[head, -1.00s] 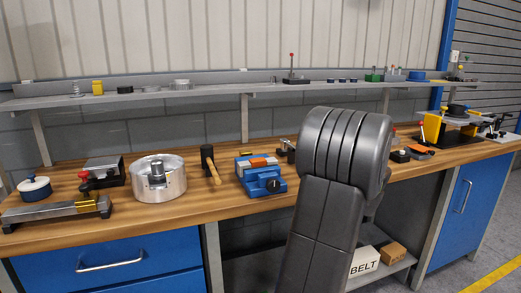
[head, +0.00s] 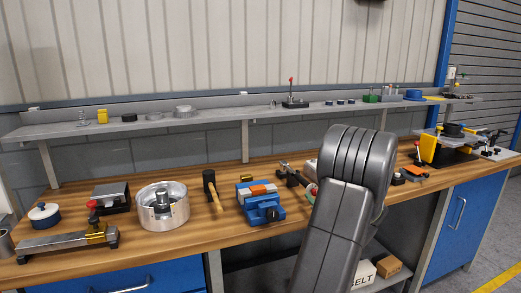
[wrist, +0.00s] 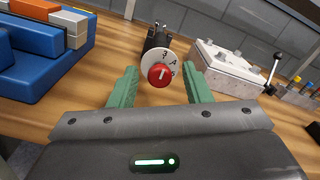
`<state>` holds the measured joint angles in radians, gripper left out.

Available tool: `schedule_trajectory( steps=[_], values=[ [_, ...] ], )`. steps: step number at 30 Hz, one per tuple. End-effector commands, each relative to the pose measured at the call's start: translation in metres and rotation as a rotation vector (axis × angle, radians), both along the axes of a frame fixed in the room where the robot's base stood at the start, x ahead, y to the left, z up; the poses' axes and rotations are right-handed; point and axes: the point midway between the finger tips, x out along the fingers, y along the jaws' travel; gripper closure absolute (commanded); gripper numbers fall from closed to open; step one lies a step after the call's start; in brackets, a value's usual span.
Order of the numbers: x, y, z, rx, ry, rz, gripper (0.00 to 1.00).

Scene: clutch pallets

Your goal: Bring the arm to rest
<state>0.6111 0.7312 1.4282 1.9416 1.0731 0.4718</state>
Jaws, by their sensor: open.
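My arm (head: 345,195) rises at the right of centre in the head view, in front of the workbench. My gripper (wrist: 160,88) shows in the wrist view with two green fingers apart and nothing held between them. Beyond the fingertips is a red knob on a white numbered dial (wrist: 158,68), with a black body behind it. I cannot tell how far it is from the fingers.
A grey block with a lever (wrist: 235,72) stands right of the dial. A shelf (head: 215,122) runs along the wall.

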Motion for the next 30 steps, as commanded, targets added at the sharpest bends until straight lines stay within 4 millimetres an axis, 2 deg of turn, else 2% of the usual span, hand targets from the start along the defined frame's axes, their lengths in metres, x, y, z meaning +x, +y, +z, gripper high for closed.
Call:
schedule_trajectory(
  steps=[1,30],
  values=[
    [-0.0001,-0.0001,0.005,0.023,0.01,0.001,0.56],
    [0.0003,-0.0014,0.0043,0.437,0.159,-0.001,0.56]
  ],
)
